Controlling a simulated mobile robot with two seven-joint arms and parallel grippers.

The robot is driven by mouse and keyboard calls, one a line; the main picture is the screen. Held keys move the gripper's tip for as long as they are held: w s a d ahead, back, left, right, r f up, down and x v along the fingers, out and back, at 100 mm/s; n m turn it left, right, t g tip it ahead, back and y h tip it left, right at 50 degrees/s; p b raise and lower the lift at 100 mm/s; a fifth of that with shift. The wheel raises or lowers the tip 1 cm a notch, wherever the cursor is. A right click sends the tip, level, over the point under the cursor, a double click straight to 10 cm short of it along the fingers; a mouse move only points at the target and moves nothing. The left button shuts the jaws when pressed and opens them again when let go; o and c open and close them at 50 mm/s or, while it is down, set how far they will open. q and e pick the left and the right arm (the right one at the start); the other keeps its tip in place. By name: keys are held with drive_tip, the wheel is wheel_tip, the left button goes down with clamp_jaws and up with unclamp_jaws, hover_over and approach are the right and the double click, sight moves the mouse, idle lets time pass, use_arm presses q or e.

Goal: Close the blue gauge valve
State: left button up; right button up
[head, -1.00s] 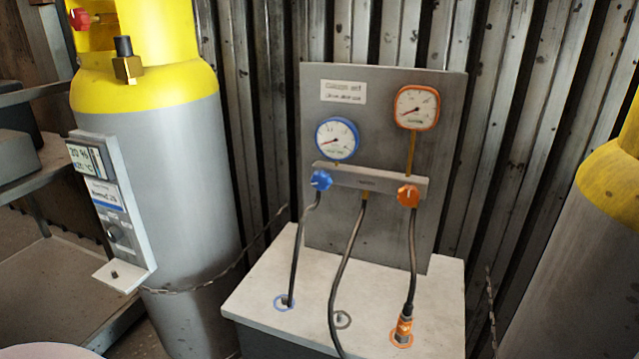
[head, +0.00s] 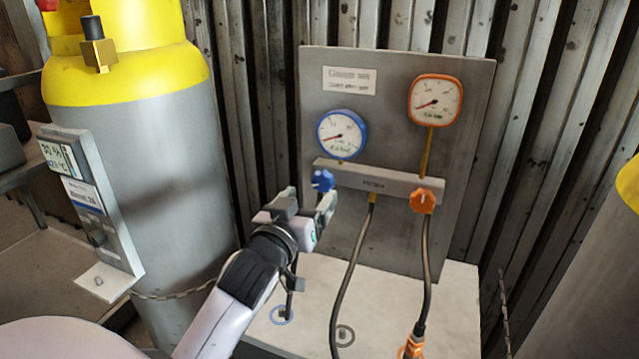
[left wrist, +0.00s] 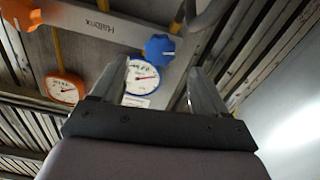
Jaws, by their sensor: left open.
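The blue gauge valve (head: 322,180) is a blue knob on the left end of the grey manifold bar (head: 375,184), below the blue-rimmed gauge (head: 341,134). My left gripper (head: 308,205) is open and empty just below and in front of the knob. In the left wrist view the blue knob (left wrist: 159,47) shows beyond the gap between the two fingers (left wrist: 163,82), apart from them as far as I can tell. The blue-rimmed gauge also shows there (left wrist: 141,77). My right gripper is not in view.
An orange valve (head: 423,201) and an orange-rimmed gauge (head: 435,99) are on the right of the panel (head: 330,65). Hoses hang over the pale bench top (head: 385,310). A yellow-topped grey cylinder (head: 165,160) stands left; corrugated wall lies behind.

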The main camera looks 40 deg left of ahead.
sight(321, 184)
use_arm(q)
drive_tip(key=shift+p+x, duration=0.3)
drive_tip(key=shift+x, duration=2.55)
drive_tip(key=shift+d, duration=0.1)
drive_tip(key=c, duration=1.1)
